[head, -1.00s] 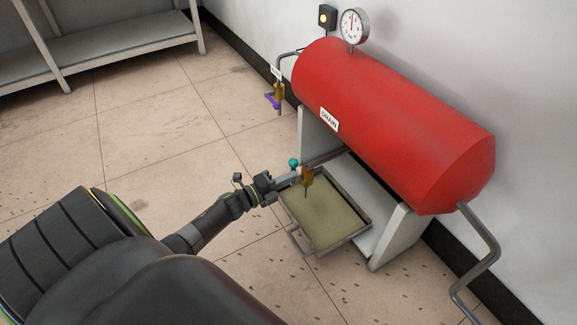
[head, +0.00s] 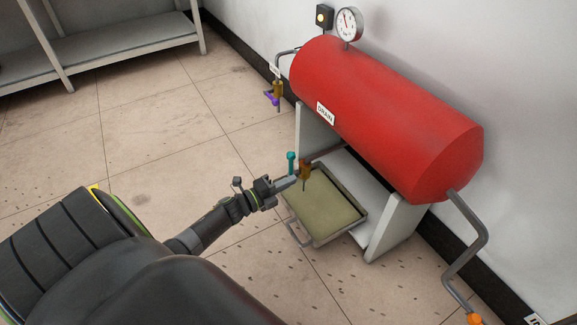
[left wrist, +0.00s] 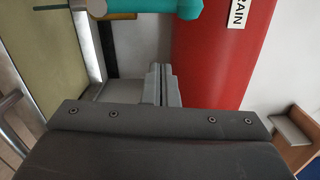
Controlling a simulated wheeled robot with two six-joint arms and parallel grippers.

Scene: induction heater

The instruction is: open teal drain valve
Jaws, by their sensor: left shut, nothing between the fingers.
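The teal drain valve handle (head: 291,162) stands up beside the brass valve body (head: 305,170), under the red tank and over the tray's back corner. In the left wrist view the teal handle (left wrist: 150,8) lies across the top edge, with its rounded end toward the right. My left gripper (head: 292,183) is beside the valve, just below and left of the handle. Its fingers (left wrist: 162,82) are shut with nothing between them, and a gap shows between them and the handle. My right gripper is out of view.
The red tank (head: 385,118) with a DRAIN label rests on white supports against the wall. A shallow tray (head: 345,228) lies below the valve. A purple-handled valve (head: 272,98) hangs at the tank's far end, and an orange handle (head: 474,319) shows at lower right.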

